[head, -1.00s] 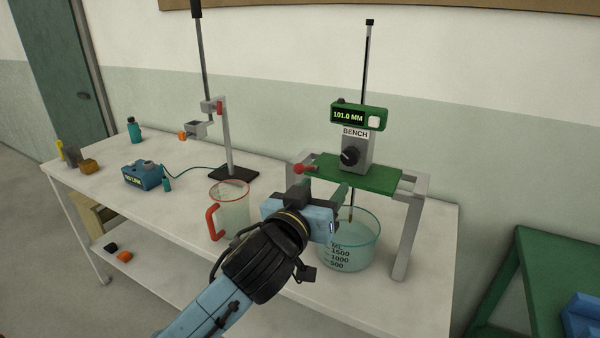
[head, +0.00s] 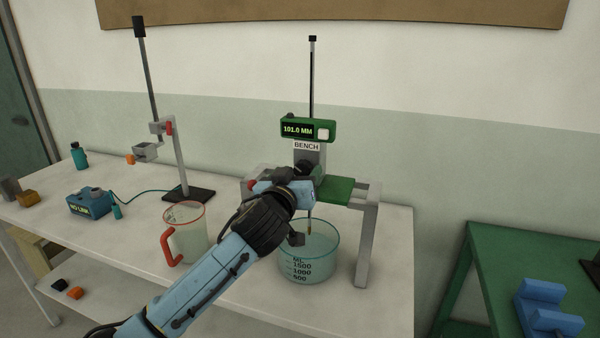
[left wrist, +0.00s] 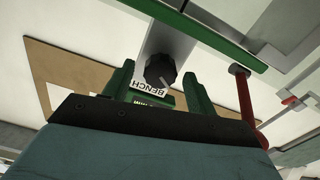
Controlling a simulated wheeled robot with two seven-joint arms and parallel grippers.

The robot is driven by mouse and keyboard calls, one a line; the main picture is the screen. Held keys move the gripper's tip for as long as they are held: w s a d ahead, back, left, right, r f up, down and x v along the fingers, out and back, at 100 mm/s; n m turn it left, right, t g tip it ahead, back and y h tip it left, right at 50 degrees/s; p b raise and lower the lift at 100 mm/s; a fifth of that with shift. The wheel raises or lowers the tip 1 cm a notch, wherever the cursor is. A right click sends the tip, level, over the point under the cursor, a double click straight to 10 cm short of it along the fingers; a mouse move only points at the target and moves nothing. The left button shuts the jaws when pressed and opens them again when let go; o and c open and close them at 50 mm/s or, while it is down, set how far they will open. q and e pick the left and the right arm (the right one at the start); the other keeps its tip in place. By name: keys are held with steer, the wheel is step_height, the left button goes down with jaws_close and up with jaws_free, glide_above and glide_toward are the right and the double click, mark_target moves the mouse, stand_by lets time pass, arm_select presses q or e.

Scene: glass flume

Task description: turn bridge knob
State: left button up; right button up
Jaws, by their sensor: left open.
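The black bridge knob (left wrist: 160,70) sits on the grey block of the bridge, under the BENCH label (head: 307,146). In the left wrist view, where the scene is upside down, the knob shows between the two green fingers of my left gripper (left wrist: 158,72), which is open. I cannot tell whether a finger touches it. In the head view my left gripper (head: 308,178) is in front of the bridge and partly hides the knob (head: 303,166). The green display (head: 308,129) reads 101.0 MM. My right gripper is in neither view.
A glass beaker (head: 309,258) stands below the bridge, close under my left wrist. A red-handled jug (head: 187,240) stands to its left. A stand (head: 188,194) and blue meter box (head: 90,202) are farther left. A green table (head: 500,245) is at the right.

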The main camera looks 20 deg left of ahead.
arm_select(q)
steer(key=shift+w, duration=0.3)
steer(key=shift+c, duration=0.5)
steer(key=c, duration=0.9)
steer(key=m+p, duration=0.2)
steer(key=shift+r+m, duration=0.15)
steer(key=shift+m, duration=0.15)
steer(key=shift+m+p, duration=0.65)
steer(key=shift+m, duration=0.45)
steer(key=o, duration=1)
